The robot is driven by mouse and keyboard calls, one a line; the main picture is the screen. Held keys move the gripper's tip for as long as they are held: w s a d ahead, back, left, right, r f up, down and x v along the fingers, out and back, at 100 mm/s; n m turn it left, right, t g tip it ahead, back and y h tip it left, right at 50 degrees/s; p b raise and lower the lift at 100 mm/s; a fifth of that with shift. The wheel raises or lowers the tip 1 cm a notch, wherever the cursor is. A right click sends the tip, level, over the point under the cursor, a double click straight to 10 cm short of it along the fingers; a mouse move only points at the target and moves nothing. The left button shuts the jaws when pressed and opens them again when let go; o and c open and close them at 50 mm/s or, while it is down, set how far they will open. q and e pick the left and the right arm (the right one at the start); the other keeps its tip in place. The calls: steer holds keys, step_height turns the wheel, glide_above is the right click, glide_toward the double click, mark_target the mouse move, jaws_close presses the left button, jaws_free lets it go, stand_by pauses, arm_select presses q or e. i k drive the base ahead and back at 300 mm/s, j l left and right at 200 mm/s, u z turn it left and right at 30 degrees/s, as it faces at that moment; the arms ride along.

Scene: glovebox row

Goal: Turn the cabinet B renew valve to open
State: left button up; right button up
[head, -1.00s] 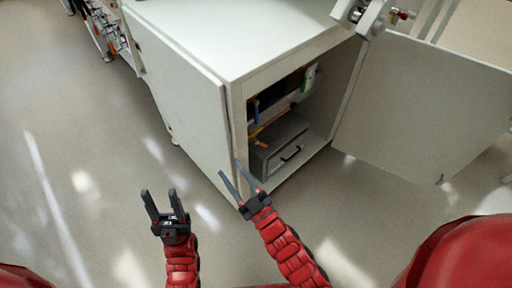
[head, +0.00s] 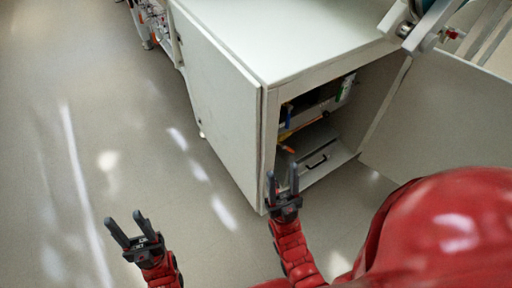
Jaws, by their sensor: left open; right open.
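No valve that I can identify as the cabinet B renew valve shows in the head view. A white cabinet (head: 222,98) stands open at the centre right. My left gripper (head: 130,226) is open and empty, low over the floor to the left of the cabinet. My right gripper (head: 283,182) is open, with its fingers pointing up in front of the cabinet's opening. I see nothing between its fingers except the view behind. Whether it touches the cabinet edge I cannot tell.
Inside the cabinet are a grey drawer box (head: 318,158) and small coloured items. The open door (head: 440,115) spreads to the right. A metal fitting with a red part (head: 452,33) is at the upper right. Equipment (head: 152,20) stands at the back left. The left floor (head: 60,180) is clear.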

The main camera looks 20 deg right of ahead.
mark_target(284, 146)
steer(key=l+u, duration=0.3)
steer(key=l, duration=0.15)
steer(key=l+u, duration=0.35)
steer(key=l, duration=0.15)
steer(key=k+l+u, duration=0.3)
steer(key=k+l, duration=0.1)
steer(key=l, duration=0.35)
steer(key=k+l, duration=0.1)
steer(key=l, duration=0.35)
steer(key=k+l+u, duration=0.1)
steer(key=l, duration=0.3)
steer(key=k+l, duration=0.1)
steer(key=l, duration=0.35)
